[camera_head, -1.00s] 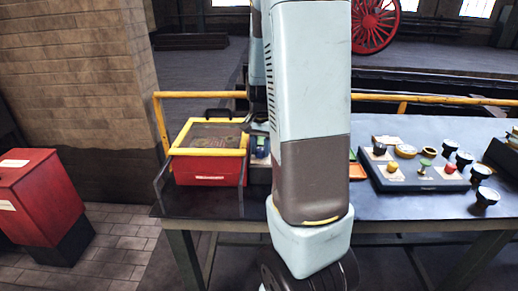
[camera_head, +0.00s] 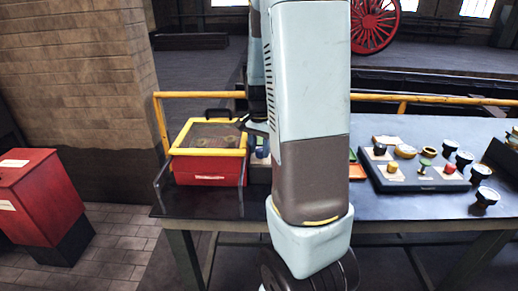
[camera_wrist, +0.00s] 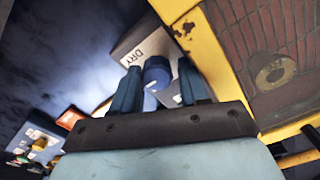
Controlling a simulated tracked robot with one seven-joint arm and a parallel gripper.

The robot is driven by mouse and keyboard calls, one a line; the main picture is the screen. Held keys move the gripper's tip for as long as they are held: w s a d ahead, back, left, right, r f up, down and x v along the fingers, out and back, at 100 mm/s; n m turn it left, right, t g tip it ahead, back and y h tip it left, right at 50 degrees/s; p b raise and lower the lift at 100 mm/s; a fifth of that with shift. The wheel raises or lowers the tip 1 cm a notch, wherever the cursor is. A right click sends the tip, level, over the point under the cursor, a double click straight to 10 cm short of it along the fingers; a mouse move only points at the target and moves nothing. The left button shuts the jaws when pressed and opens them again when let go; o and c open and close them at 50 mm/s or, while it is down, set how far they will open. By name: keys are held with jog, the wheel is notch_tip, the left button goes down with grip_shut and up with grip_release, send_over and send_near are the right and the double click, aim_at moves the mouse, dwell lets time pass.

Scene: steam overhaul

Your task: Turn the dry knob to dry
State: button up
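The dry knob (camera_wrist: 157,70) is blue and sits on a light plate marked DRY (camera_wrist: 133,52) in the wrist view. A pale pointer mark shows at its lower edge. My gripper (camera_wrist: 157,82) is open, with one dark finger on each side of the knob and small gaps visible. Whether the fingertips reach down around it I cannot tell. In the head view the blue knob (camera_head: 262,152) shows just left of my arm, beside the red box. My gripper is mostly hidden there behind my arm; a dark part of it (camera_head: 245,122) shows above the box's right edge.
The red box (camera_head: 208,172) with a yellow-framed top stands close left of the knob; its yellow frame (camera_wrist: 208,55) lies near my right finger in the wrist view. A panel of knobs and buttons (camera_head: 418,186) is on the right of the table (camera_head: 330,215). A yellow rail (camera_head: 450,99) runs behind.

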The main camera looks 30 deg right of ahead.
aim_at(260, 150)
jog(key=o, duration=0.4)
jog(key=shift+c, duration=0.2)
jog(key=shift+r, duration=0.1)
notch_tip(260, 150, up, 14)
jog(key=shift+f, duration=0.25)
jog(key=shift+s, duration=0.1)
dwell(0.4)
jog(key=s+a+r+n+t, duration=0.2)
jog(key=s+a+r+n, duration=0.1)
jog(key=s+a+n, duration=0.3)
jog(key=s+a+r+n+t, duration=0.3)
jog(key=s+a+n, duration=0.3)
jog(key=s+a, duration=0.4)
jog(key=shift+s+a+t, duration=0.2)
jog(key=shift+s+t, duration=0.1)
jog(key=shift+s, duration=0.6)
